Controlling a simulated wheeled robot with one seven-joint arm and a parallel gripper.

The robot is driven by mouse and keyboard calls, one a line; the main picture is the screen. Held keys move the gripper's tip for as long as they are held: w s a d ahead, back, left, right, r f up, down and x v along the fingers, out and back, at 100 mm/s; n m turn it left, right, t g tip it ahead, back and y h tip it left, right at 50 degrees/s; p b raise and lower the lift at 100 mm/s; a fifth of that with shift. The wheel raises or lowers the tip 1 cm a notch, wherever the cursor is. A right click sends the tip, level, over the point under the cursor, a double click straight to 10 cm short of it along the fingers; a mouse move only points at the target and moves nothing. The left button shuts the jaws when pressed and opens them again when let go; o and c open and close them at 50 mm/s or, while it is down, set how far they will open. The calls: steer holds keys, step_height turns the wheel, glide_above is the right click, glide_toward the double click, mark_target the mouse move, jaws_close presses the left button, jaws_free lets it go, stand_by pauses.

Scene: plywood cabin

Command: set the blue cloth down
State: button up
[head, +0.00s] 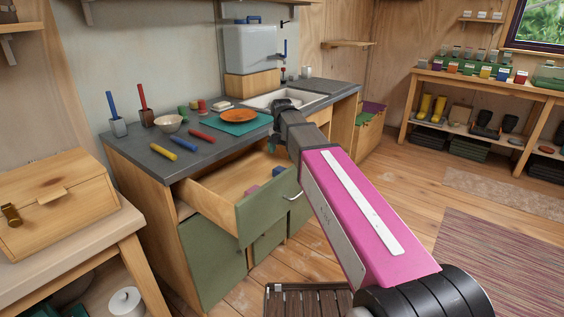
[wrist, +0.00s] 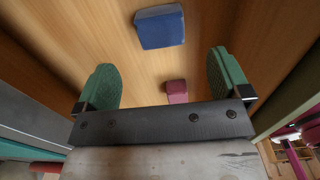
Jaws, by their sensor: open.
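The blue cloth (wrist: 160,27) is a compact folded bundle lying on the wooden floor of the open drawer, near the top of the wrist view. In the head view a small blue part of it (head: 278,171) shows just behind the drawer front. My gripper (wrist: 163,78) has green fingertips spread wide with nothing between them. It is apart from the blue cloth, which lies beyond the fingertips.
The open drawer (head: 268,207) has a green front and juts from the grey counter (head: 185,165). On the counter are a teal mat (head: 240,128) with an orange plate (head: 229,122), a bowl (head: 169,123) and several coloured rods. A wooden box (head: 55,205) stands left.

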steer(key=shift+r, duration=1.35)
